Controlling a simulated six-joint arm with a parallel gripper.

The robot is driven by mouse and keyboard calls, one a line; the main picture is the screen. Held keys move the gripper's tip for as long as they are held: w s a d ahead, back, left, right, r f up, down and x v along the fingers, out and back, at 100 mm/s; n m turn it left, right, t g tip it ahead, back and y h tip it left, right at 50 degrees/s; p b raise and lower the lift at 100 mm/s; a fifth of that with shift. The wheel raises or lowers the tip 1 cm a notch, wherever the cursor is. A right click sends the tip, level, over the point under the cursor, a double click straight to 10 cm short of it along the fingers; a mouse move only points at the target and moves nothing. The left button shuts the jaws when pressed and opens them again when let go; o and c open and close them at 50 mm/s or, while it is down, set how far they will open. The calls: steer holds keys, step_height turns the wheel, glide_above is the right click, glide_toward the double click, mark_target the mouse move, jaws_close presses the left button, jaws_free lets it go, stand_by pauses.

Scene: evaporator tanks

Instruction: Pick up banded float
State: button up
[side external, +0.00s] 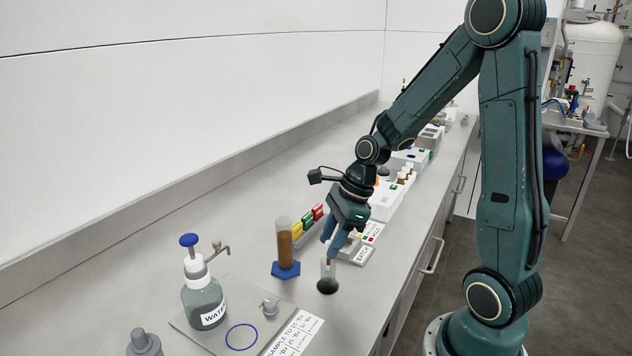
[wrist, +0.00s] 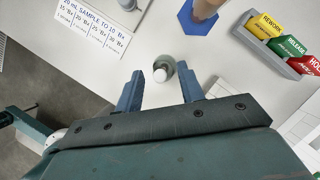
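What looks like the banded float (side external: 327,268) stands upright on the bench, a slim pale piece with a small red mark near its top and a dark round base. In the wrist view the float (wrist: 161,74) is seen from above as a whitish tip over a grey-green round base. My gripper (side external: 334,240) is above it, fingers pointing down. In the wrist view my gripper (wrist: 159,88) is open, with the float's tip showing between and slightly beyond the two blue fingers. I cannot see any contact.
A brown-filled cylinder on a blue hexagonal base (side external: 285,250) stands close by, left of the float. A rack of coloured tags (side external: 308,227) is behind it. The water bottle (side external: 204,300) and a grey plate with a blue ring (side external: 212,335) are at the front left.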

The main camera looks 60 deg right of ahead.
steer(key=shift+x, duration=0.85)
steer(key=c, duration=0.7)
